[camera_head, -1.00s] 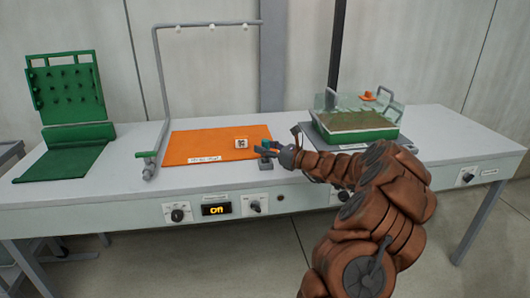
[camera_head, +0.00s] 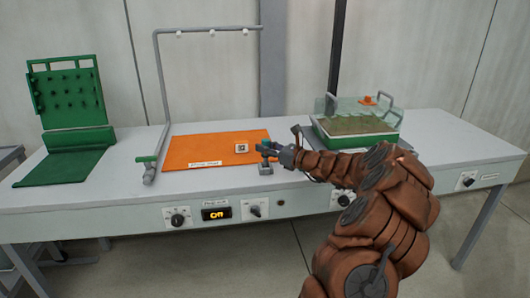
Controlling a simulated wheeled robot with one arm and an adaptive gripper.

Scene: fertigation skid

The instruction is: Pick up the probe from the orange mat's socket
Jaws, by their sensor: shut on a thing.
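The orange mat (camera_head: 212,148) lies flat on the grey bench, with a small white marked block (camera_head: 241,148) near its right side. A small grey socket block (camera_head: 265,169) stands at the mat's front right corner. My gripper (camera_head: 267,148) reaches in from the right, just above that block. It is shut on a small teal-and-dark thing, apparently the probe (camera_head: 264,143). My fingers hide much of it, and I cannot tell whether its lower end is still in the socket.
A grey pipe frame with a green-handled valve (camera_head: 146,159) stands left of the mat. A green pegboard stand (camera_head: 65,95) is at far left. A clear-lidded green tray (camera_head: 358,126) sits right, behind my arm.

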